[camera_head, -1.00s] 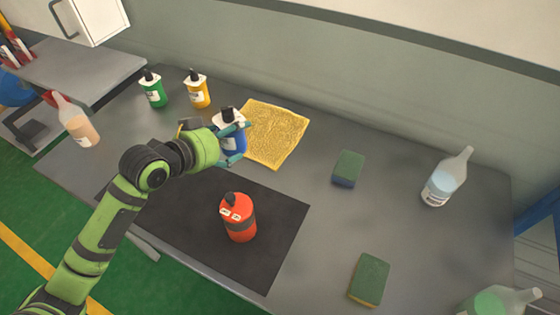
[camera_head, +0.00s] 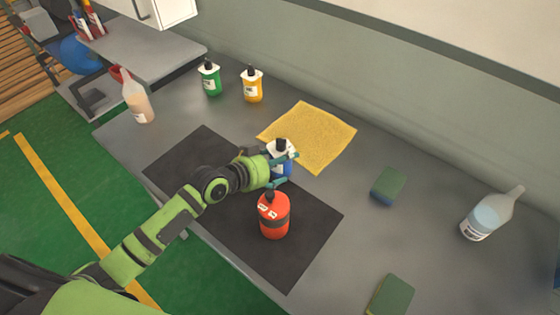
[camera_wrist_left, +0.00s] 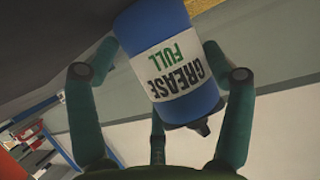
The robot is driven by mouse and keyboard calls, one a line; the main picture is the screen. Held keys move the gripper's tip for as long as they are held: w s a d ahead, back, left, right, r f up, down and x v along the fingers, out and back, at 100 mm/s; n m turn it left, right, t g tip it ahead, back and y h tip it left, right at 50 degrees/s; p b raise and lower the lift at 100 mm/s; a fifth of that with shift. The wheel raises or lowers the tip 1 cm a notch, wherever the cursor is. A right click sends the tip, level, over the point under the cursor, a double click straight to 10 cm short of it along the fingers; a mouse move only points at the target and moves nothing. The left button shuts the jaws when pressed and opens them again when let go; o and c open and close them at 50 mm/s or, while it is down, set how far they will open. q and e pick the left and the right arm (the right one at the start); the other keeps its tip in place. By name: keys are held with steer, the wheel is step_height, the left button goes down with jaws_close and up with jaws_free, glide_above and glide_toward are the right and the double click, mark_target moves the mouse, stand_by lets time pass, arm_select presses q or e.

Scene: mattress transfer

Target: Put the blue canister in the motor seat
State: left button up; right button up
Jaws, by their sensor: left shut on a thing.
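The blue canister (camera_head: 286,171) has a white label and dark cap. It is upright in the head view, behind the red canister (camera_head: 274,219) and at the near edge of the yellow cloth (camera_head: 312,132). My left gripper (camera_head: 281,170) is shut on it, with teal fingers around its body. In the left wrist view the blue canister (camera_wrist_left: 178,60) appears inverted, its label reading "GREASE FULL", between the fingers of my left gripper (camera_wrist_left: 160,95). I cannot tell whether its base touches the table. No motor seat is recognizable. My right gripper is not in view.
The red canister stands on a black mat (camera_head: 190,165). Green (camera_head: 210,80) and yellow (camera_head: 252,87) canisters stand at the back, left of them a spray bottle (camera_head: 138,100). Sponges (camera_head: 388,186) and a clear bottle (camera_head: 490,215) are on the right. A side table (camera_head: 150,50) stands beyond.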

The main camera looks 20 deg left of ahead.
arm_select(q)
steer(key=o, duration=1.3)
steer(key=shift+f, duration=0.1)
steer(key=shift+o, duration=0.2)
